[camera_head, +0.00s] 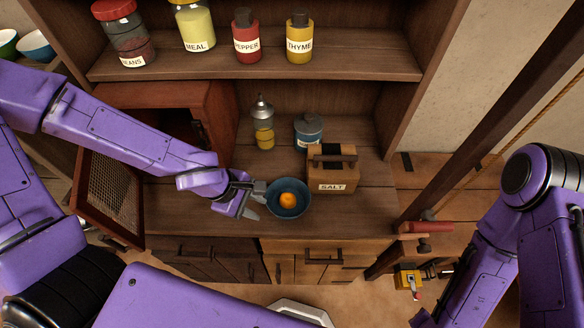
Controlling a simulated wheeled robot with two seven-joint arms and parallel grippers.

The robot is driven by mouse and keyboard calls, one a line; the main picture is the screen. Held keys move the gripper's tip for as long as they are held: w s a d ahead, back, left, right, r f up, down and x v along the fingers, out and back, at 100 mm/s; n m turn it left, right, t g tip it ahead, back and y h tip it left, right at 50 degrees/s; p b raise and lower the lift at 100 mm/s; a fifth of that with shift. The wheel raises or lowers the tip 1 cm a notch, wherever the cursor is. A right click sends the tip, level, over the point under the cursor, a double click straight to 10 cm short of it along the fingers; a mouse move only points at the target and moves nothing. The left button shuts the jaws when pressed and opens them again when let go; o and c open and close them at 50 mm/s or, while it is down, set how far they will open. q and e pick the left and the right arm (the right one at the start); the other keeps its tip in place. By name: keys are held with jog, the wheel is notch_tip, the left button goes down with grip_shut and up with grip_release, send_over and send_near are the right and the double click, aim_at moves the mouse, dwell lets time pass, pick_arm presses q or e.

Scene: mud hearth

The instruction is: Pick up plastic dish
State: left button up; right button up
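The dish is a round, dark blue, shallow bowl (274,207) on the wooden cabinet counter, with a round orange item (288,201) inside it. My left gripper (257,201) reaches in from the left at the dish's left rim. Its two grey fingers are apart, one near the rim's upper left and one lower down. I cannot tell whether they touch the rim. My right arm (482,268) is at the lower right, and its gripper is not visible.
A wooden SALT box (334,174) stands close right of the dish. A blue-grey lidded pot (308,132) and a glass-and-metal bottle (263,122) stand behind. An open mesh door (108,198) hangs at the left.

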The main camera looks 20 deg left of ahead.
aim_at(279, 216)
pick_arm(q)
jog(key=b+x, duration=0.3)
jog(key=x, duration=0.2)
jog(key=shift+w+d+r+b, duration=0.1)
jog(key=shift+d+b, duration=0.05)
jog(key=shift+b, duration=0.15)
jog(key=shift+d, duration=0.1)
jog(key=x, duration=0.1)
jog(key=b+x, duration=0.1)
jog(key=x, duration=0.1)
jog(key=b+x, duration=0.1)
jog(key=x, duration=0.1)
jog(key=shift+w+d+r, duration=0.1)
jog(key=shift+w+d, duration=0.2)
jog(key=shift+w, duration=0.1)
jog(key=shift+d, duration=0.1)
jog(key=shift+c, duration=0.4)
jog(key=shift+s, duration=0.1)
grip_shut()
